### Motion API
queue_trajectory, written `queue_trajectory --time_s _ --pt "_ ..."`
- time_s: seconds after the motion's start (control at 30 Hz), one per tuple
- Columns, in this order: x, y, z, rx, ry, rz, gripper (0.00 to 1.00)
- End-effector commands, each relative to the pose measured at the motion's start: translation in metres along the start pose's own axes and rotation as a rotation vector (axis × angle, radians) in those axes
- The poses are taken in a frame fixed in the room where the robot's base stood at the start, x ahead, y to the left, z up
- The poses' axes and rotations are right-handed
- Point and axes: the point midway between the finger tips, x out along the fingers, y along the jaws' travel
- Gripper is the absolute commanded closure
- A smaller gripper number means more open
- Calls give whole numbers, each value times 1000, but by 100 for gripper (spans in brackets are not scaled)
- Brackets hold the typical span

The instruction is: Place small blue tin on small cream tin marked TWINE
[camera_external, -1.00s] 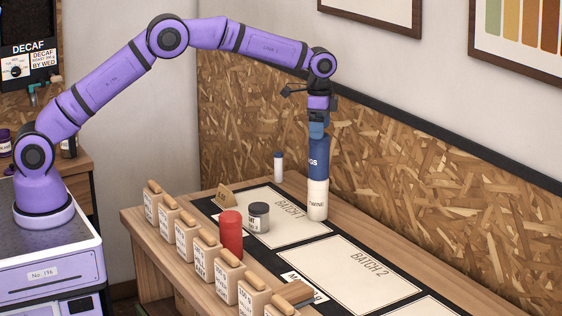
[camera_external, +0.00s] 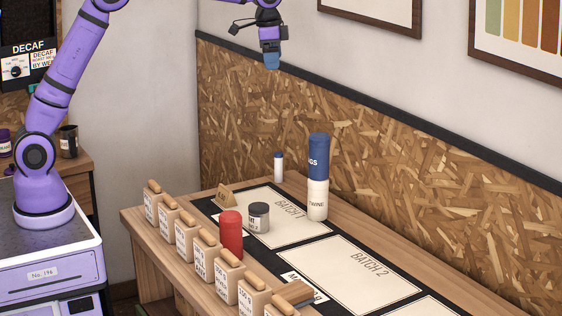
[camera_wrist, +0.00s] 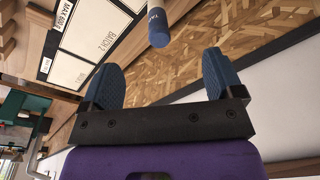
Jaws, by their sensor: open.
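The small blue tin (camera_external: 319,156) stands upright on top of the small cream tin marked TWINE (camera_external: 317,200), near the back edge of the bench. The two look aligned and touching. My gripper (camera_external: 271,62) is up and to the left of the stack, clear of it and empty. In the wrist view the fingers of my gripper (camera_wrist: 164,80) are spread apart, and the blue tin (camera_wrist: 158,27) shows beyond them.
A red tin (camera_external: 231,233) and a dark grey tin (camera_external: 259,217) stand by the BATCH 1 mat (camera_external: 275,232). A row of labelled bags (camera_external: 206,255) lines the front edge. A small white tin with a blue top (camera_external: 278,166) stands at the back. The BATCH 2 mat (camera_external: 345,275) is clear.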

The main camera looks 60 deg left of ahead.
Motion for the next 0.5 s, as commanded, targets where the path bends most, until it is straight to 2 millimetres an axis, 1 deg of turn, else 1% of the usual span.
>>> queue_trajectory --time_s 0.03,0.17,0.2,0.27,0.3,0.37,0.4,0.47,0.5 --pt "-17 0 19 -22 14 -8 14" --pt "-47 4 63 -80 45 -24 14" --pt "-55 5 77 -99 55 -29 14" --pt "-66 8 99 -124 69 -36 14" --pt "-72 11 113 -143 79 -41 14" --pt "-81 15 135 -170 93 -47 14" --pt "-86 18 150 -188 103 -52 14" --pt "-92 23 172 -215 118 -58 14" --pt "-96 26 188 -232 127 -62 14"
